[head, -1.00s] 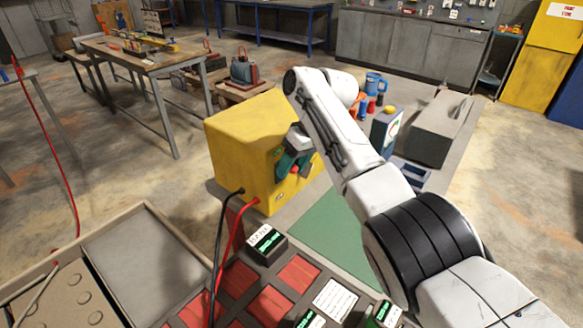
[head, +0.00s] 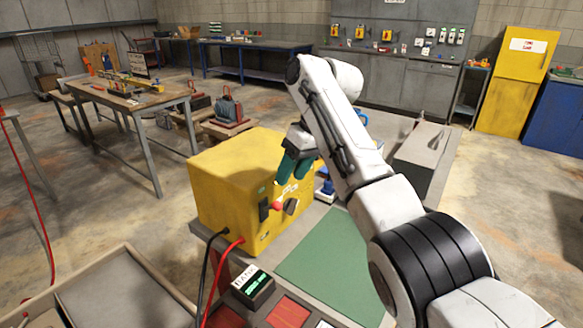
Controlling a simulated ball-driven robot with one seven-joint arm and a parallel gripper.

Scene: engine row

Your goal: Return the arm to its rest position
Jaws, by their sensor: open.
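My arm rises from the lower right and bends over at the top, its white links and black ring in full view. My gripper (head: 296,168) hangs from it with green fingers pointing down, open and empty, in front of the right part of the yellow box (head: 222,185). The red knob (head: 277,206) and dark switch on the box's face show just below the fingertips. I cannot tell how far the fingers stand from the box.
A green mat (head: 325,255) lies clear on the bench before the box. A grey toolbox (head: 420,155) stands behind my arm. Red and black cables run from the box. A battery tester (head: 252,284) sits at the front. A wooden-topped table (head: 135,92) stands back left.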

